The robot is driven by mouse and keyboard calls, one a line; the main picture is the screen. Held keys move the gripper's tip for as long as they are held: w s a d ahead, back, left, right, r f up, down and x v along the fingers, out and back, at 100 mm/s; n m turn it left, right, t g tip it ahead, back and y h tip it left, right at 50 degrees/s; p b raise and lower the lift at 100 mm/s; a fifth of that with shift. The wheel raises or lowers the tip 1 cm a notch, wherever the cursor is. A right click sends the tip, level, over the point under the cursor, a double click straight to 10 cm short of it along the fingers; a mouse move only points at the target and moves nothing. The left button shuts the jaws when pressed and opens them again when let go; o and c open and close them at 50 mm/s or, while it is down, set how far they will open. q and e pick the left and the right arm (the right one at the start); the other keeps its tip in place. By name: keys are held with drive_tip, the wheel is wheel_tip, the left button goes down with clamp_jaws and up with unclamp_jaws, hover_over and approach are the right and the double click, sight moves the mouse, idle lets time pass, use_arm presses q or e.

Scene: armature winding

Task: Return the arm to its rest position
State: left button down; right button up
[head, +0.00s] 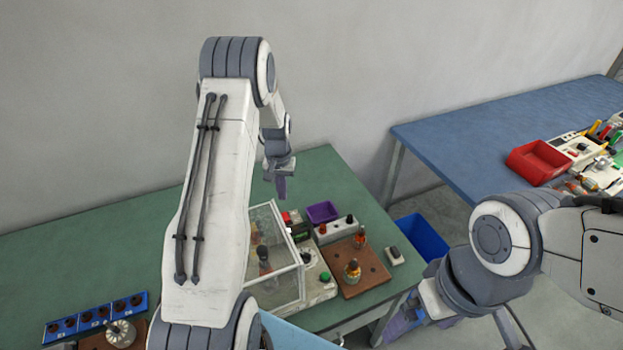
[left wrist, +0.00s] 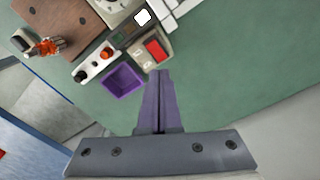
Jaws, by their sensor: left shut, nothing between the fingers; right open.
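My left arm rises large in the middle of the head view and bends over at the top. Its gripper (head: 281,187) hangs above the back of the green table (head: 80,240), behind the clear-sided box (head: 275,255). In the left wrist view the purple fingers of the left gripper (left wrist: 159,75) are together with nothing between them, over the table beside a purple bin (left wrist: 124,79). My right arm comes in from the right in the head view. Its gripper (head: 398,325) is low, in front of the table's right end, and open.
A brown board (head: 350,283) with two wound armatures stands right of the box. A blue bin (head: 422,237) is on the floor between the tables. A blue table (head: 440,150) at right carries a red tray (head: 538,162) and tools. The green table's left back is clear.

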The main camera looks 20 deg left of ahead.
use_arm(q)
drive_tip(key=shift+d, duration=0.1)
drive_tip(key=s+d+r+m+b, duration=0.1)
drive_tip(key=s+d+r+m, duration=0.15)
drive_tip(key=d, duration=0.45)
drive_tip(key=s+d+r+m+b, duration=0.1)
drive_tip(key=s+d+r, duration=0.1)
drive_tip(key=d+r, duration=0.35)
drive_tip(key=s+d+r+m+b, duration=0.1)
drive_tip(key=s+d+r+b, duration=0.1)
drive_tip(key=d, duration=0.6)
drive_tip(key=s+d+r+m+b, duration=0.1)
drive_tip(key=s+d+m, duration=0.2)
drive_tip(key=s, duration=0.8)
drive_tip(key=s+d+r+m+h+b, duration=0.1)
drive_tip(key=s+d+m, duration=0.2)
drive_tip(key=s, duration=0.9)
drive_tip(key=d, duration=0.3)
drive_tip(key=shift+s+d+r+b, duration=0.15)
drive_tip(key=shift+s+r+b, duration=0.15)
drive_tip(key=shift+b, duration=0.1)
